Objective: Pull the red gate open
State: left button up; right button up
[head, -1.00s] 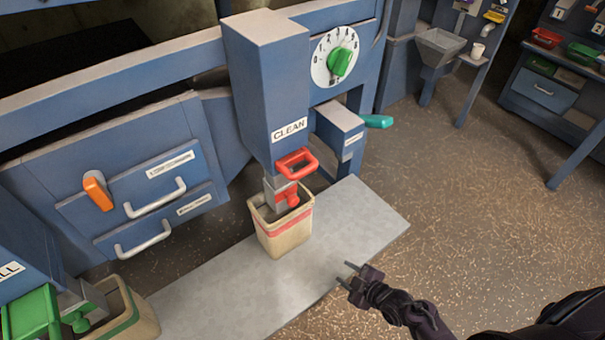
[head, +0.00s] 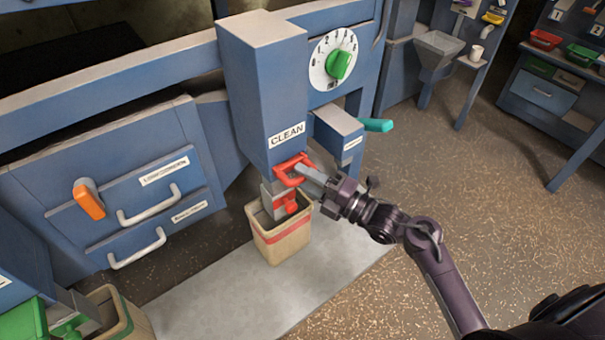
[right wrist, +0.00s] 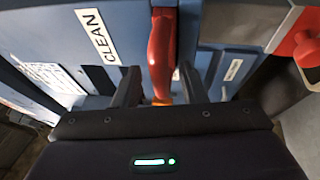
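The red gate's loop handle (head: 284,168) sticks out below the CLEAN label on the blue chute (head: 262,100). A lower red part (head: 287,207) sits on the grey spout beneath it. My right gripper (head: 305,172) is at the handle, reaching in from the right. In the right wrist view the red handle (right wrist: 161,50) lies between my two dark fingers (right wrist: 160,88), with a gap on each side. The fingers are open around it; contact does not show. My left gripper is not in view.
A beige bucket with a red band (head: 281,238) stands under the spout on a grey slab (head: 240,300). A teal handle (head: 377,125) juts out to the right. A green-knobbed dial (head: 334,62) is above. The floor to the right is clear.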

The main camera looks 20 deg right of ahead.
jog(key=shift+w+a, duration=0.3)
jog(key=shift+w, duration=0.05)
grip_shut()
